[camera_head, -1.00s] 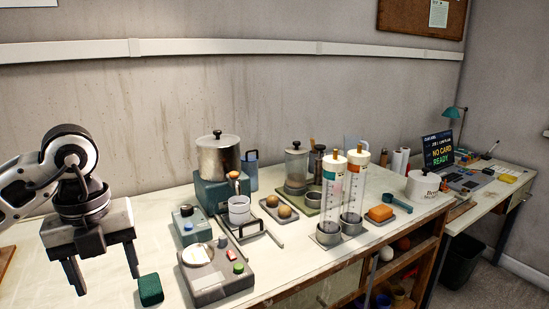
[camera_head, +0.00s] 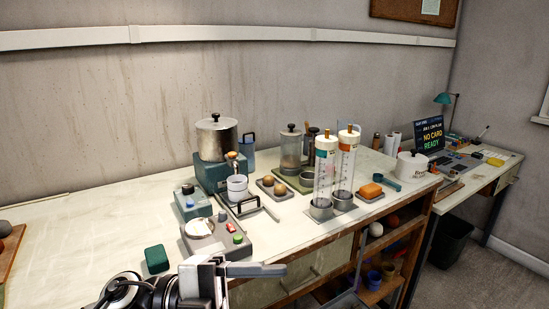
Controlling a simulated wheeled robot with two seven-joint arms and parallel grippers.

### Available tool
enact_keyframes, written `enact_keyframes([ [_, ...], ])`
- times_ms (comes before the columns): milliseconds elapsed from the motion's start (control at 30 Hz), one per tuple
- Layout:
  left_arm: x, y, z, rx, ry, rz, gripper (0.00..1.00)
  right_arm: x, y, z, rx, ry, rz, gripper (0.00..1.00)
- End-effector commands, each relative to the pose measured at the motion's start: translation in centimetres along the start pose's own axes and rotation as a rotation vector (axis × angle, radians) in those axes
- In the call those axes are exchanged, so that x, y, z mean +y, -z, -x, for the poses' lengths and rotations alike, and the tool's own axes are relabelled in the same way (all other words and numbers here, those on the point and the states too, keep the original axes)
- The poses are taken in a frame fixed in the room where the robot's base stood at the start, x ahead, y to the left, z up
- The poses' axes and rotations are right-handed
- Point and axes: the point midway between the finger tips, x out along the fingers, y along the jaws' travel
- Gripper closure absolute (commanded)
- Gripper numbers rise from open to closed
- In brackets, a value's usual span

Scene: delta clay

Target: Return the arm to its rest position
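My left arm shows at the bottom edge, left of centre. Its gripper (camera_head: 272,270) lies in front of the bench, with its fingers pointing right, near the front edge of the worktop. The fingers appear nearly edge-on, so I cannot tell the gap between them. I see nothing held in them. Most of the arm is below the frame. My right gripper is not in view.
A green block (camera_head: 157,259) lies just beyond my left arm. A grey console (camera_head: 217,238) stands behind the gripper. Two clear cylinders (camera_head: 324,178) stand further right. The worktop's left part (camera_head: 80,235) is largely clear.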

Motion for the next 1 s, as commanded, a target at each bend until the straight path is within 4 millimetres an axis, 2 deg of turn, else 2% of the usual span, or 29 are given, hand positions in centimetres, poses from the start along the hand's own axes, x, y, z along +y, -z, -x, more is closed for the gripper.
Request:
enact_keyframes([
  [33,-0.6,-0.7,0.1,-0.042,0.207,0.073,0.39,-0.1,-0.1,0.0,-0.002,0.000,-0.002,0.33],
  [100,-1.1,-2.7,1.7,-0.157,0.464,0.173,0.39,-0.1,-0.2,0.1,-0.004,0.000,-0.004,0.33],
  [167,-0.3,-4.9,4.0,-0.295,0.653,0.281,0.39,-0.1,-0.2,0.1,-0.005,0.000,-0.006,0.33],
  [267,4.2,-8.6,8.7,-0.580,0.882,0.497,0.39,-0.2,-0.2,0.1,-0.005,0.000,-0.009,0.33],
  [300,6.7,-9.5,10.3,-0.686,0.934,0.582,0.39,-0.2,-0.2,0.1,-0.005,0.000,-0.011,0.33],
  [367,10.7,-10.2,12.4,-0.835,0.983,0.707,0.39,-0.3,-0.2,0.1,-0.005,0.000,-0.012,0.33],
  [400,13.3,-10.4,13.5,-0.924,1.001,0.788,0.39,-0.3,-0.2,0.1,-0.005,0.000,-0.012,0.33],
  [500,19.5,-9.8,15.5,-1.109,1.004,0.969,0.39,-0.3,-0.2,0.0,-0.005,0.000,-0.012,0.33],
  [633,25.2,-8.3,16.6,-1.257,0.973,1.140,0.39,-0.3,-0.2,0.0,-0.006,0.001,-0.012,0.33],
  [700,27.0,-7.6,16.8,-1.302,0.956,1.196,0.39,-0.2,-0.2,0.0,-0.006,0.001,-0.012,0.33],
  [800,28.2,-7.0,16.9,-1.331,0.942,1.236,0.39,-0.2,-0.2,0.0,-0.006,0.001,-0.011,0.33],
  [1000,28.3,-7.0,16.9,-1.332,0.942,1.238,0.39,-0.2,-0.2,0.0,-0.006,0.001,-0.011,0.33],
])
